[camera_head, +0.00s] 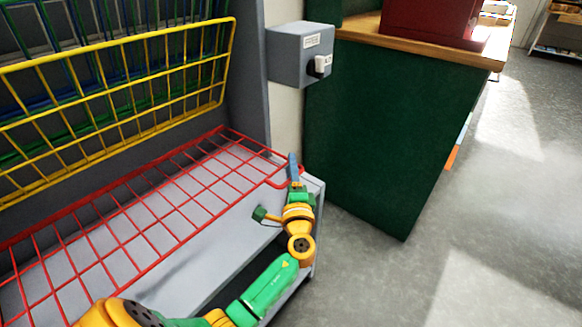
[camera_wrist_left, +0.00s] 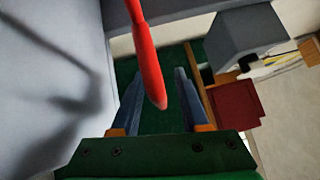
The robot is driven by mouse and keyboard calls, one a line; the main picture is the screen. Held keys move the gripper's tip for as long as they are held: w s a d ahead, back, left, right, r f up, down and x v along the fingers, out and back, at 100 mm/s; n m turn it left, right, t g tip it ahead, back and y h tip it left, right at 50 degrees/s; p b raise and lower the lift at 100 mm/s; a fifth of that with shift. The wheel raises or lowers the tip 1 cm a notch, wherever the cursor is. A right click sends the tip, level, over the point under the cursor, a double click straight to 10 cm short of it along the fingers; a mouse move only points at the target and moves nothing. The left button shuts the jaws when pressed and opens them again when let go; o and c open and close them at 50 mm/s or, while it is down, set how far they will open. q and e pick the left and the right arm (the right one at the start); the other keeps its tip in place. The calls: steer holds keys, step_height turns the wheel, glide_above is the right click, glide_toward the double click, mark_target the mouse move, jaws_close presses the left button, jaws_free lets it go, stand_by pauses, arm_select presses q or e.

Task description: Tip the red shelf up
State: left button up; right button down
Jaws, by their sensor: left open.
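The red shelf (camera_head: 135,205) is a wire grid lying low and nearly flat above a grey surface. A red wire loop stands at its near right corner. My left gripper (camera_head: 294,170) is at that corner, at the shelf's right end. In the left wrist view the gripper (camera_wrist_left: 160,85) is open, and a red bar of the shelf (camera_wrist_left: 147,60) reaches down between its two blue fingers. Whether a finger touches the bar cannot be told. My right gripper is not in view.
A yellow wire shelf (camera_head: 120,90) is tilted up above the red one, with green and blue wire shelves behind it. A grey box with a knob (camera_head: 300,55) is on the wall. A dark green counter (camera_head: 390,130) stands right. The floor (camera_head: 400,280) is clear.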

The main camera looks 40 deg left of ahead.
arm_select(q)
steer(key=shift+w+a, duration=0.1)
steer(key=shift+w, duration=0.05)
steer(key=shift+c, duration=0.2)
jaws_close()
steer(key=shift+r, duration=0.2)
stand_by(1.0)
